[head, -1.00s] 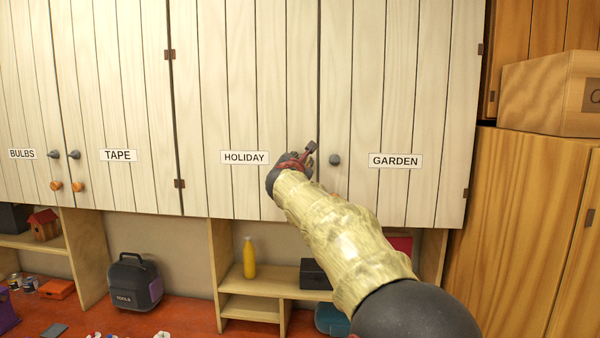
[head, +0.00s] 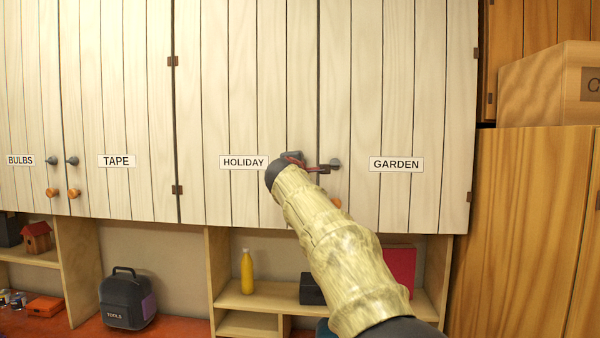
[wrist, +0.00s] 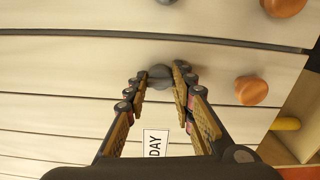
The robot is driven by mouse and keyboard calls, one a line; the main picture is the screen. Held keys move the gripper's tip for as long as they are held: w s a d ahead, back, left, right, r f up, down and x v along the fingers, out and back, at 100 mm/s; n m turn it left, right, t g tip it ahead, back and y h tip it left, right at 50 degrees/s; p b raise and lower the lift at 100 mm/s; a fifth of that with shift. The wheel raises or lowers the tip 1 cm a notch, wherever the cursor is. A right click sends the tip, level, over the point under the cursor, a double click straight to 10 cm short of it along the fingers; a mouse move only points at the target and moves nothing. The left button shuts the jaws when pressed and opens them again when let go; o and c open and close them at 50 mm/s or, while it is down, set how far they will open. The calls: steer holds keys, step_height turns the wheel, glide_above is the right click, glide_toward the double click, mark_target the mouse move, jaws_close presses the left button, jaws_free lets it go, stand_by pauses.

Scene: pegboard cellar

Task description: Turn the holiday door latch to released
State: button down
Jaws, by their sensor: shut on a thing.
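The holiday door (head: 240,120) is a pale plank door with a HOLIDAY label (head: 243,162); it looks closed. Its latch, a round dark grey knob (wrist: 160,77), sits between my fingertips in the wrist view. In the head view my gripper and wrist hide it. My gripper (head: 308,163) is at the door's lower right, with its fingers shut on the knob; the wrist view also shows the fingers on both sides of it. The knob's turn angle cannot be read. An orange knob (wrist: 251,91) on the same door is beside the fingers, apart from them.
The garden door (head: 395,110) is just right, with its own grey knob (head: 336,163) close to my finger and an orange knob (head: 336,202) below. Under the cabinets are a shelf with a yellow bottle (head: 247,271) and a dark tool bag (head: 128,298).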

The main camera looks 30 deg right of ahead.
steer(key=shift+f+m+b, duration=0.1)
steer(key=shift+m+b, duration=0.25)
steer(key=shift+m, duration=0.15)
steer(key=c, duration=1.5)
jaws_free()
steer(key=v, duration=1.2)
steer(key=shift+m, duration=0.3)
